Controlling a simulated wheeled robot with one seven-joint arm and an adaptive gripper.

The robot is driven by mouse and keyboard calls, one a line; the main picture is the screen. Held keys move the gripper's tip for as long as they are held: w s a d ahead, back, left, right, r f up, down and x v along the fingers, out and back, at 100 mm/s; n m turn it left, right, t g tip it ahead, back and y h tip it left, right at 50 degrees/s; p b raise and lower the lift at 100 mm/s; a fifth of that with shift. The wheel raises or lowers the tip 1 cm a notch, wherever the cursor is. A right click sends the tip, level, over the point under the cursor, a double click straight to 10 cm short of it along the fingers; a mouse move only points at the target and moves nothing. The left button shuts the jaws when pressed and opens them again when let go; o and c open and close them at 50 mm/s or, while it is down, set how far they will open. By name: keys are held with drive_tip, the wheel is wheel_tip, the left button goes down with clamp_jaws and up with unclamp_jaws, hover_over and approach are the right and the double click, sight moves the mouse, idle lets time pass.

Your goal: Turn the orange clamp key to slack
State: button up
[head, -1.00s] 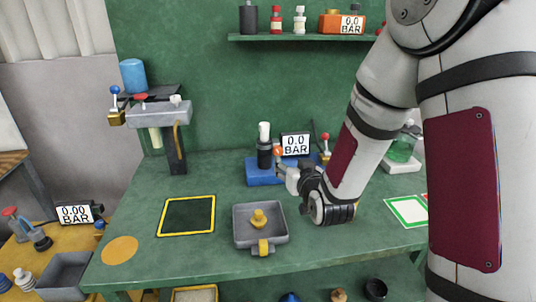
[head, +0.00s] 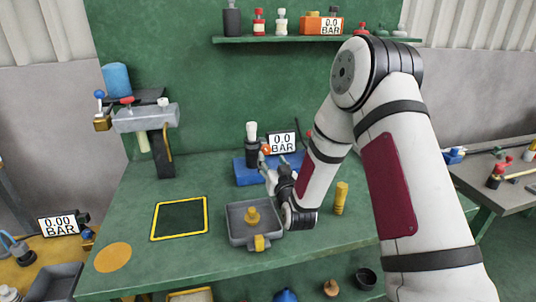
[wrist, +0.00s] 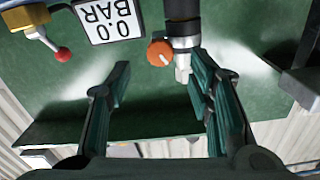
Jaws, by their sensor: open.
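The orange clamp key (wrist: 160,52) is a round knob with a pale mark, on the side of a dark cylinder (wrist: 182,8) with a grey collar. It also shows small in the head view (head: 265,149), beside the white-topped cylinder (head: 252,148) on a blue base (head: 244,172). My gripper (wrist: 161,70) is open and empty. Its fingers are spread either side of the key in the wrist view, and the right fingertip appears close to the grey fitting below the collar. I cannot tell whether it touches. In the head view my gripper (head: 274,167) is just below the key.
A 0.0 BAR display (head: 283,142) stands behind the key, and a red-tipped lever (wrist: 62,54) shows beside it. A grey tray (head: 240,238) with a yellow knob inside lies in front. The front-left bench is mostly clear.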

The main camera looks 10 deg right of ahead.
sight(267, 151)
drive_tip(key=shift+w, duration=2.8)
drive_tip(key=shift+c, duration=0.6)
clamp_jaws()
